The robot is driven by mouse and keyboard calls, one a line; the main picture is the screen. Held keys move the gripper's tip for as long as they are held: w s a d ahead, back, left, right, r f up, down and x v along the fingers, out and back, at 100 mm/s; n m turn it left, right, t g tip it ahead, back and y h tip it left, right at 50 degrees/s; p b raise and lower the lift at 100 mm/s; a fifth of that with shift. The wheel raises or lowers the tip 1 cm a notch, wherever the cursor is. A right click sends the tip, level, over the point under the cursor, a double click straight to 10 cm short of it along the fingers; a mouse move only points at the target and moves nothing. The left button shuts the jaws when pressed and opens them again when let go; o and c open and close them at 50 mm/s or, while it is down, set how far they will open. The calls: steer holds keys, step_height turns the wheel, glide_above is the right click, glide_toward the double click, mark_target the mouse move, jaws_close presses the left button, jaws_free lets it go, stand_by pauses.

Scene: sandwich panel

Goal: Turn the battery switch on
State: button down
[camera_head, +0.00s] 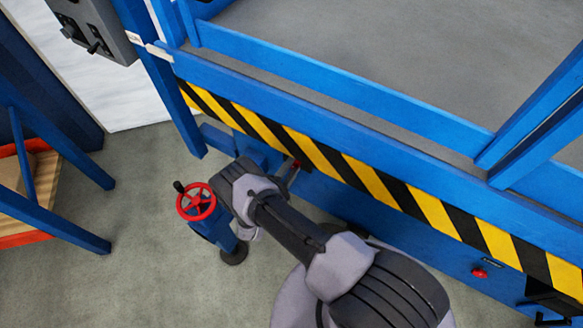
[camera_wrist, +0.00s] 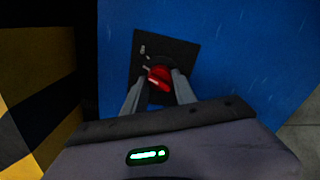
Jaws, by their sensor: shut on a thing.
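The battery switch is a red knob (camera_wrist: 159,77) on a dark square plate (camera_wrist: 181,50), fixed to a blue panel (camera_wrist: 240,60) in the wrist view. Small light marks sit on the plate at the knob's upper left. My gripper (camera_wrist: 159,84) has its two grey fingers on either side of the red knob and is shut on it. The knob looks turned at a slant.
A blue valve stand with a red handwheel (camera_head: 196,202) stands close to the left of my arm. A yellow-and-black striped beam (camera_head: 377,186) runs above the working spot. A red button (camera_head: 479,273) sits at lower right. A grey control box (camera_head: 92,27) hangs at upper left.

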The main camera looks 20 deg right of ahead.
steer(key=m, duration=0.4)
steer(key=shift+m, duration=0.7)
steer(key=c, duration=1)
jaws_free()
steer(key=shift+a, duration=0.1)
steer(key=p+v, duration=0.3)
steer(key=v, duration=1.4)
steer(key=shift+s, duration=0.2)
steer(key=shift+r, duration=0.15)
